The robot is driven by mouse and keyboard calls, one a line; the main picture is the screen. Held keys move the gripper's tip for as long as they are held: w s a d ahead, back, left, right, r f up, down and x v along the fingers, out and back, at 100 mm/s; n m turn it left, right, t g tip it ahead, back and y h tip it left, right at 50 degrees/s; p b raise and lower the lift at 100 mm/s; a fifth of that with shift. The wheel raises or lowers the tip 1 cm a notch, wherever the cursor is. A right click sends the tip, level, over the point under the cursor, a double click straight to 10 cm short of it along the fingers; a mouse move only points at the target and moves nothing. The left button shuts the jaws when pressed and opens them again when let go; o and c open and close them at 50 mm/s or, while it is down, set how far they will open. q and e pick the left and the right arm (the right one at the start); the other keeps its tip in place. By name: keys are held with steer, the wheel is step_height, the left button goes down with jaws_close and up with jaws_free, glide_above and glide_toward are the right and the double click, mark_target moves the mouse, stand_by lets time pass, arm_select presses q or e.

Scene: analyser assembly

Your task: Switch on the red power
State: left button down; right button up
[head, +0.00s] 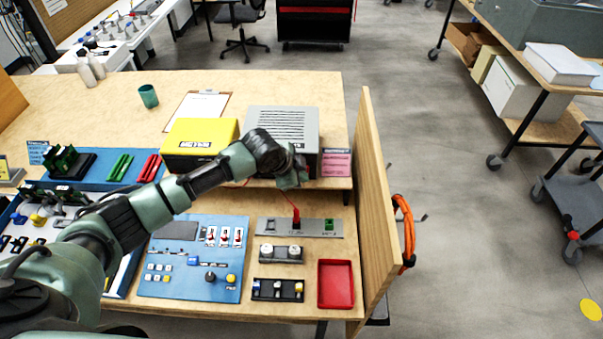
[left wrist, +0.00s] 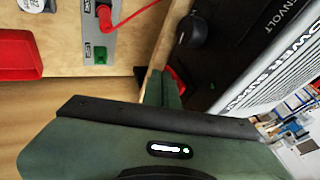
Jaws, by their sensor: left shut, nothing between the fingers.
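The grey power supply box (head: 283,122) stands on the raised shelf at the right end of the bench, with a vented top. In the left wrist view its dark front panel (left wrist: 228,62) carries a black knob (left wrist: 193,32). A small red part (left wrist: 176,78), apparently the power switch, shows on that panel right beside my fingertips, partly hidden by them; its position cannot be told. My left gripper (head: 291,181) is shut and empty, in front of the box's front face. It also shows in the left wrist view (left wrist: 163,88), touching or nearly touching the panel. My right gripper is out of view.
A red plug (head: 296,217) with a red cable sits in a grey strip (head: 265,228) below the gripper. A yellow meter (head: 200,133) stands left of the box. A wooden side panel (head: 373,200) closes the bench's right end. A red tray (head: 336,284) lies in front.

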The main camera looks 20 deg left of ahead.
arm_select(q)
steer(key=shift+w+f, duration=0.1)
stand_by(0.4)
steer(key=shift+w+t, duration=0.1)
steer(key=shift+t, duration=0.4)
steer(key=shift+r+p, duration=0.75)
steer(key=shift+r, duration=0.15)
